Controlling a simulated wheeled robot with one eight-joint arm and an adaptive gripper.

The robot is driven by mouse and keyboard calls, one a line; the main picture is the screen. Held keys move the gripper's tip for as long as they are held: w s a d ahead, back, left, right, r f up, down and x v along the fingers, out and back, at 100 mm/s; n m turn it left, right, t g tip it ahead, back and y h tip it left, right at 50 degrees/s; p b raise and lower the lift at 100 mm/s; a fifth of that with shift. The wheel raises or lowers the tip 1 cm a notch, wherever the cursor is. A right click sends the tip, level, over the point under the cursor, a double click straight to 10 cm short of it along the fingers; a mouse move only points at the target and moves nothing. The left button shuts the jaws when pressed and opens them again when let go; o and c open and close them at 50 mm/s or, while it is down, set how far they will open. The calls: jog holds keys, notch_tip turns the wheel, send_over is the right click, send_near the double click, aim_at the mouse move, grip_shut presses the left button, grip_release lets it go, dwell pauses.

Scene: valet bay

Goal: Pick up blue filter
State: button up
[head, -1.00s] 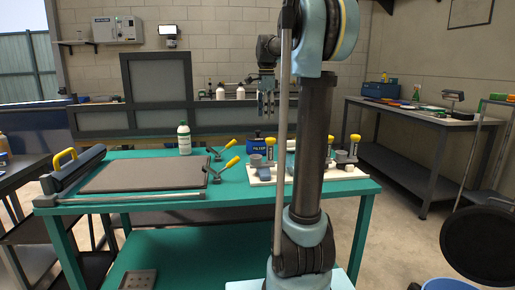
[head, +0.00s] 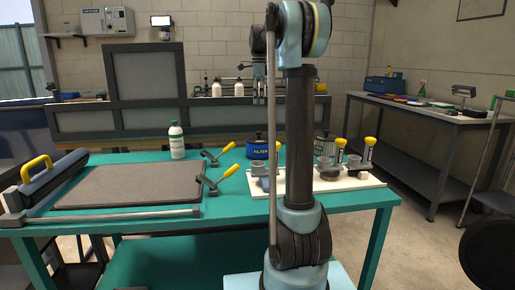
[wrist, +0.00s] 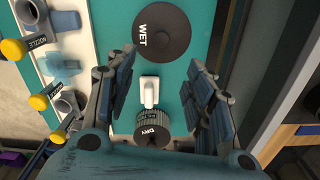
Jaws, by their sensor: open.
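The blue filter (head: 262,149) is a short blue can with a dark lid and a FILTER label. It stands upright on the green table behind the white board, just left of my arm in the head view. In the wrist view a dark round lid marked WET (wrist: 162,27), apparently its top, lies beyond my fingertips. My gripper (wrist: 160,70) is open and empty above the table. In the head view it is partly hidden by my arm. A grey ribbed filter marked DRY (wrist: 155,128) shows low between the fingers and stands right of my arm in the head view (head: 325,143).
A small white object (wrist: 149,92) lies between the two filters. The white board (head: 350,183) carries grey fittings and yellow-capped nozzles (head: 369,150). Yellow-handled clamps (head: 222,152), a white bottle (head: 177,141) and a grey mat (head: 125,187) are at the left.

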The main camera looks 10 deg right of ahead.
aim_at(259, 133)
jog(key=f, duration=1.7)
jog(key=shift+w+d+f, duration=0.1)
jog(key=shift+w+f, duration=0.1)
grip_shut()
